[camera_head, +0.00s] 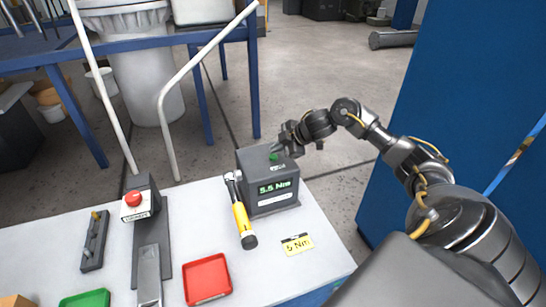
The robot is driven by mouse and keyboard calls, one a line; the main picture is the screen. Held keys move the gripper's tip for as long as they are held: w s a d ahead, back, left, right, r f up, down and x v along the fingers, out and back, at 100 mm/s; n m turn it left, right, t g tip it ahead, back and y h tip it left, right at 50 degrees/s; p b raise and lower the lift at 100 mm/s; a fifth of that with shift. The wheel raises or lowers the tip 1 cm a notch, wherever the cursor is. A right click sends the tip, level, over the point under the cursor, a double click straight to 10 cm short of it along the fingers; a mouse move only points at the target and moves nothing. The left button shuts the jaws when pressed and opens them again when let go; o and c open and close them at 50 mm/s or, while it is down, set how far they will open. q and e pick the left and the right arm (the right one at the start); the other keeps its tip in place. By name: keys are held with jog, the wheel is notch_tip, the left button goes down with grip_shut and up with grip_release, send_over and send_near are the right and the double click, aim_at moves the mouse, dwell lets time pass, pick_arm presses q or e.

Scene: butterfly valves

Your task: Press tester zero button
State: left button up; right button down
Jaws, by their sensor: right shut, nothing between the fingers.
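The tester (266,181) is a dark grey box near the right end of the white table, with a lit display (274,188) reading 5.5 Nm. A green button (274,156) shows on its top. My right gripper (278,150) is shut and empty, its tips close above the green button. I cannot tell whether they touch it. My left gripper is not in view.
A yellow-handled torque wrench (242,218) leans at the tester's left side. A yellow 5 Nm card (297,244), a red tray (207,279), a green tray (86,299) and a red emergency button (133,198) are on the table. A blue cabinet (445,90) stands at the right.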

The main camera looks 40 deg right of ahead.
aim_at(277, 157)
jog(key=shift+f, duration=0.25)
jog(key=shift+f, duration=0.5)
dwell(0.6)
dwell(0.3)
jog(key=shift+r+p, duration=0.7)
jog(key=shift+r, duration=0.2)
notch_tip(277, 157, up, 3)
jog(key=p, duration=0.3)
jog(key=shift+r, duration=1)
